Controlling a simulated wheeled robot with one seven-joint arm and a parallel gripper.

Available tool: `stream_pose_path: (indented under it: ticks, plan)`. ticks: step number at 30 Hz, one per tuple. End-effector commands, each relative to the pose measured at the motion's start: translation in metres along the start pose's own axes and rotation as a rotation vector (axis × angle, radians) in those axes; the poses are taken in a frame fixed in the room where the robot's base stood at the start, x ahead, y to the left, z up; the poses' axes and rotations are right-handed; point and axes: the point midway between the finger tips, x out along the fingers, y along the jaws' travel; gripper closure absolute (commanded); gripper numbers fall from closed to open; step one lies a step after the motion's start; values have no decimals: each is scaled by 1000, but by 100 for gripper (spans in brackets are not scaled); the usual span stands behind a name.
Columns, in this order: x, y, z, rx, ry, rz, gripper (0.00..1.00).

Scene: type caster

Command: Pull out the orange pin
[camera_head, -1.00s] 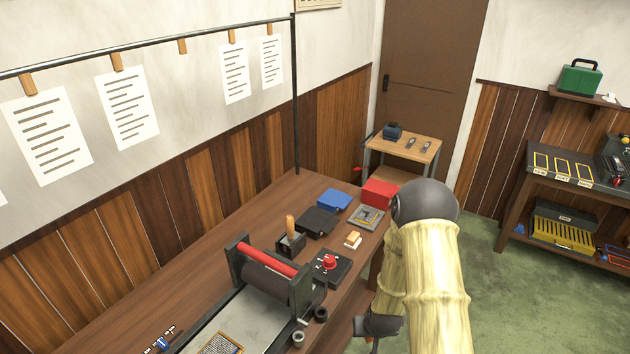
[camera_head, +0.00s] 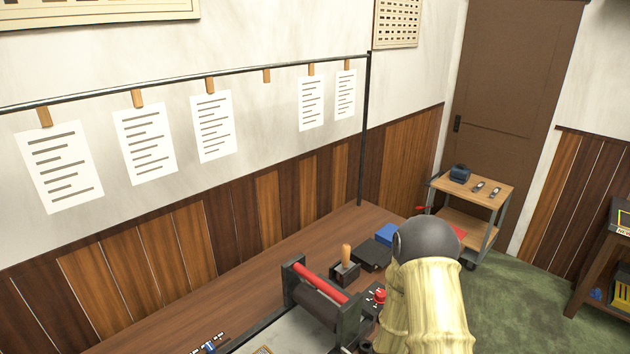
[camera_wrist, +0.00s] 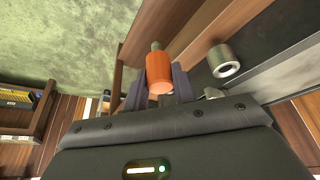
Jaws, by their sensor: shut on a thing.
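The orange pin (camera_wrist: 159,70) is a short orange cylinder with a thin metal tip at its far end, in the wrist view. My gripper (camera_wrist: 159,86) has its dark fingers on either side of the pin and is shut on it. The tip points toward the brown wooden edge of the bench; whether it is still seated in anything I cannot tell. In the head view my pale arm covers the lower right, and the pin and fingers are not visible there.
A hollow grey metal cylinder (camera_wrist: 223,60) sits close right of the pin. In the head view a press with a red roller (camera_head: 318,284) stands on the wooden bench (camera_head: 230,285). A small cart (camera_head: 470,190) stands by the door, with green floor beside it.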

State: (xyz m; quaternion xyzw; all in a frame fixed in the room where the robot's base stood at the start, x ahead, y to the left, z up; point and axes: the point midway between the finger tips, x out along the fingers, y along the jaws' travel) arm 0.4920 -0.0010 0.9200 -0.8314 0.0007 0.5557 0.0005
Motion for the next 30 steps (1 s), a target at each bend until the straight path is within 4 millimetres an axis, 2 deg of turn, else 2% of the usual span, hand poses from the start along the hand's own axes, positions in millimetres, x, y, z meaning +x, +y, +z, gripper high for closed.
stream_pose_path:
  ticks: [5,8,18,21,30]
  plan:
    - [2,0,1,0,0,0,100]
    - [10,0,4,-1,0,0,100]
    - [68,-1,28,-2,0,0,100]
    - [78,-1,32,-1,0,0,100]
    - [79,-1,32,-1,1,-1,100]
